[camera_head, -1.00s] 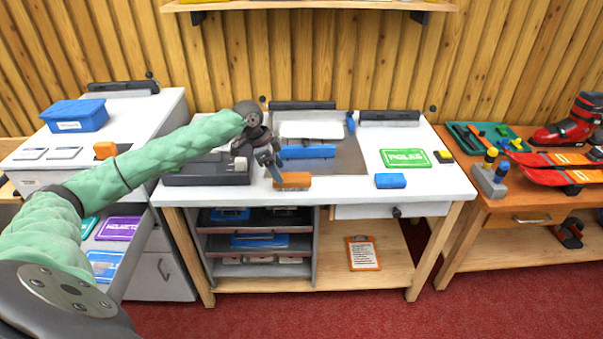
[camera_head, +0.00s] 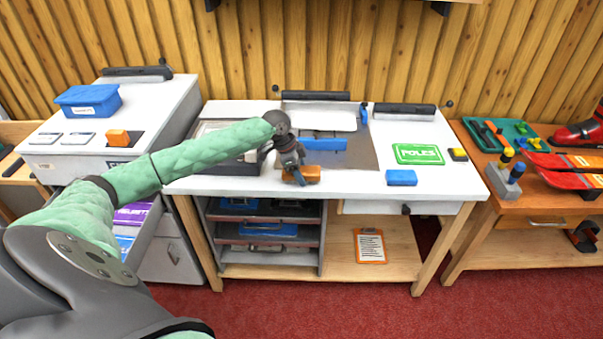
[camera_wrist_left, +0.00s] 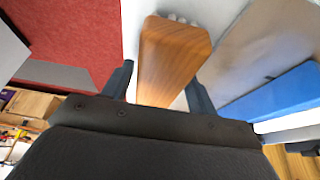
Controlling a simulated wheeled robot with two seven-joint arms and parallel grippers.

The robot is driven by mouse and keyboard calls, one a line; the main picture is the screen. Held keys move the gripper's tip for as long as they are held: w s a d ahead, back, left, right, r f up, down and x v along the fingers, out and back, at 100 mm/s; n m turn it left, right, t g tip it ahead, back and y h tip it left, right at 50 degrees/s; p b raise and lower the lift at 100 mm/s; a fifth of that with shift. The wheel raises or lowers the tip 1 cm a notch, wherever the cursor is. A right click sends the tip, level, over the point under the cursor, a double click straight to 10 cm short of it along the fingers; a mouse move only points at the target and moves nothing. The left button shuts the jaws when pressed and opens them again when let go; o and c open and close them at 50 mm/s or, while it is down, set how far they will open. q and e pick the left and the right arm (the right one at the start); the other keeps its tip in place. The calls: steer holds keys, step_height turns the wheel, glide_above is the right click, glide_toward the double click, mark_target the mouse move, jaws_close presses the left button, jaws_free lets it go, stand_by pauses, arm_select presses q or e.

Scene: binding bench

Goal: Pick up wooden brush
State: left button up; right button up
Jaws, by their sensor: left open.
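The wooden brush (camera_head: 312,173) lies on the white bench top near its front edge, an orange-brown block in the head view. In the left wrist view the brush (camera_wrist_left: 172,60) shows its wood-grained back, with pale bristles just visible at its far end. My left gripper (camera_head: 298,180) is at the brush, partly covering it in the head view. In the wrist view its two fingers (camera_wrist_left: 160,88) are open, one on each side of the brush's near end, with gaps between. My right gripper is not in view.
A blue bar (camera_head: 325,144) lies on the grey mat (camera_head: 358,150) behind the brush. A blue block (camera_head: 401,177) and a green sign (camera_head: 418,154) lie to the right. A dark tray (camera_head: 236,167) stands to the left. The bench between brush and blue block is clear.

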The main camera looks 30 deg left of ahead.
mark_target(305, 170)
arm_select(q)
steer(key=shift+w+d+f, duration=0.1)
steer(key=shift+f, duration=0.25)
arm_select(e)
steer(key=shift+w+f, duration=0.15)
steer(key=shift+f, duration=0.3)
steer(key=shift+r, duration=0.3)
arm_select(q)
steer(key=c, duration=0.8)
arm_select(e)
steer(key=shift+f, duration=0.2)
